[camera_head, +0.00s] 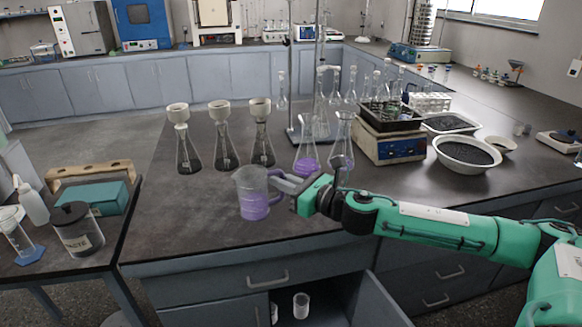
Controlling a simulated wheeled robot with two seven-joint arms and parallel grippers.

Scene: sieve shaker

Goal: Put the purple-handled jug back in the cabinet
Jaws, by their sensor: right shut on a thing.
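The jug (252,198) is clear, with purple in its lower part and a pale purple-grey handle on its right side. It is upright near the front of the dark counter (180,225). My right gripper (290,186) comes from the right and is shut on the jug's handle. I cannot tell whether the jug's base touches the counter or is slightly above it. The cabinet (325,288) below the counter is open, its door (385,300) swung out. A clear beaker (301,305) stands inside. My left gripper is not in view.
Two flasks with purple liquid (307,158) stand just behind the jug, near a stand. Three flasks with funnels (223,140) stand behind left. A shaker (390,140) and white basin (467,153) are at right.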

